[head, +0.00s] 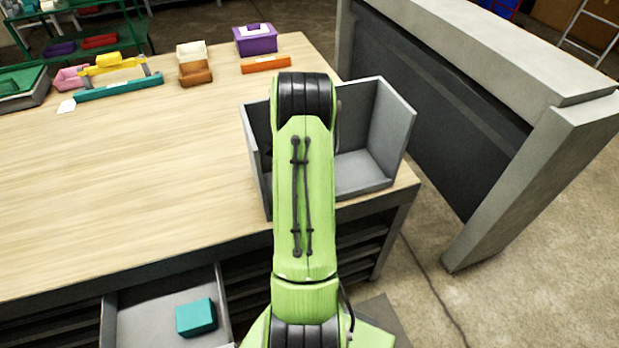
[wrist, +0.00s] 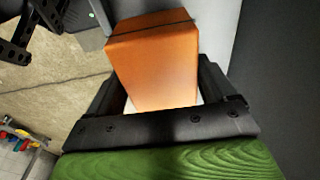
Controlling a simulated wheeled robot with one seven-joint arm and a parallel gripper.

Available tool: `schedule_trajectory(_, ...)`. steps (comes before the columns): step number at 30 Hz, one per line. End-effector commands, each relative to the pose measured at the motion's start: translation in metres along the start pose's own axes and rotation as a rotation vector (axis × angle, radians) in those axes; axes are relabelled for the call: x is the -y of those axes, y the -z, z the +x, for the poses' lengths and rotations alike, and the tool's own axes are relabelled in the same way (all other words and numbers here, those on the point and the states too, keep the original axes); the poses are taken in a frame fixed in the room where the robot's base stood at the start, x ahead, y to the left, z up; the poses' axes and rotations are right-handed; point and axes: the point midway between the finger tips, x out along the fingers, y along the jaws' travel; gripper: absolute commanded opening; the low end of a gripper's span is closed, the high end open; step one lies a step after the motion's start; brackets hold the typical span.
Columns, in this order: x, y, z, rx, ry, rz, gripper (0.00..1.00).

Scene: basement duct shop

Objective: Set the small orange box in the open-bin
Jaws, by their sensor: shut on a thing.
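The small orange box (wrist: 152,62) is held between the two black fingers of my gripper (wrist: 160,78) in the wrist view. A light grey surface shows beside and behind the box, with a dark grey one at the right; I cannot tell whether the box touches either. The open-bin (head: 391,118) is a grey, open-topped bin at the right end of the wooden workbench in the head view. My green arm reaches over it and covers its middle. My gripper and the box are hidden behind the arm in the head view.
The workbench (head: 150,180) is clear left of the bin. Along its back are a purple box (head: 255,40), an orange bar (head: 266,65), a brown box (head: 195,73) and a teal bar (head: 118,87). An open drawer (head: 222,300) holds a teal box (head: 196,317). A grey partition (head: 490,45) stands at right.

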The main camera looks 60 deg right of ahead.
Motion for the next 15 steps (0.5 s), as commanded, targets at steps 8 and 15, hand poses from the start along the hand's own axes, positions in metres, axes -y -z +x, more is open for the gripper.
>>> schedule_trajectory(8,0.0,-0.002,0.02,0.0,0.001,0.0,0.41)
schedule_trajectory(15,0.0,-0.003,0.023,0.0,0.0,-0.001,0.95)
